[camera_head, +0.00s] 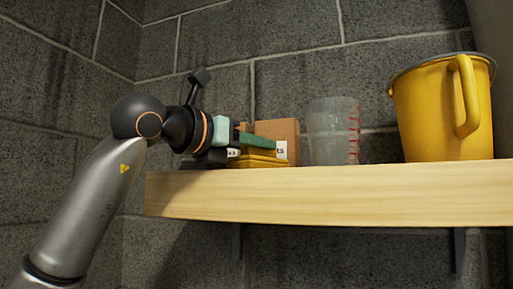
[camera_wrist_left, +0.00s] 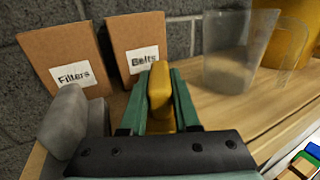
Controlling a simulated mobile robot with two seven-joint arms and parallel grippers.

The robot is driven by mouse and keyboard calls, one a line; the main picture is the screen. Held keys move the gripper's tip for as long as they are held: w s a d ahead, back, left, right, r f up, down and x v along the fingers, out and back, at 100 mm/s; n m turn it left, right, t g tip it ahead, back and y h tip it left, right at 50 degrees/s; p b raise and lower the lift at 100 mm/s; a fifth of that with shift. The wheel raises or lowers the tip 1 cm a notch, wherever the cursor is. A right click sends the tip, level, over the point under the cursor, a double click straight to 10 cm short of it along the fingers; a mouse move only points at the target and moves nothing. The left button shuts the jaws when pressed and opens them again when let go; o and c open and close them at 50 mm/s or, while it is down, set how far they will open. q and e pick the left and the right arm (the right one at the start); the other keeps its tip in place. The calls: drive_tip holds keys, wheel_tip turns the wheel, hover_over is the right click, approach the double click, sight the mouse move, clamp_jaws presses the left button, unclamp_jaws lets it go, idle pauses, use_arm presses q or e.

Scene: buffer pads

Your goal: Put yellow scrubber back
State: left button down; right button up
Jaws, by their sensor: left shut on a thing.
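The yellow scrubber (camera_wrist_left: 160,88) stands between the two green fingers of my left gripper (camera_wrist_left: 163,85) in the left wrist view, and the fingers are shut on it. In the head view my left gripper (camera_head: 258,142) reaches in from the left, low over the left part of the wooden shelf (camera_head: 330,192). Yellow of the scrubber (camera_head: 258,161) shows there below the green finger, close to the shelf top. I cannot tell whether it touches the wood. My right gripper is in neither view.
Boxes marked Filters (camera_wrist_left: 68,52) and Belts (camera_wrist_left: 138,38) stand behind the gripper. Grey blocks (camera_wrist_left: 66,125) are close on its left. A clear measuring jug (camera_head: 333,132) and a yellow pitcher (camera_head: 440,110) stand to the right. Bare wood (camera_wrist_left: 205,108) lies right of the fingers.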

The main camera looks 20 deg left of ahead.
use_arm(q)
drive_tip(key=shift+s+r, duration=0.1)
drive_tip(key=shift+f, duration=0.25)
drive_tip(key=c, duration=0.6)
unclamp_jaws()
drive_tip(key=shift+c, duration=0.2)
drive_tip(key=shift+r, duration=0.1)
drive_tip(key=shift+r, duration=0.15)
drive_tip(key=shift+s+a, duration=0.15)
drive_tip(key=shift+s, duration=0.1)
drive_tip(key=b+v, duration=0.3)
drive_tip(key=v, duration=0.8)
drive_tip(key=shift+s, duration=0.2)
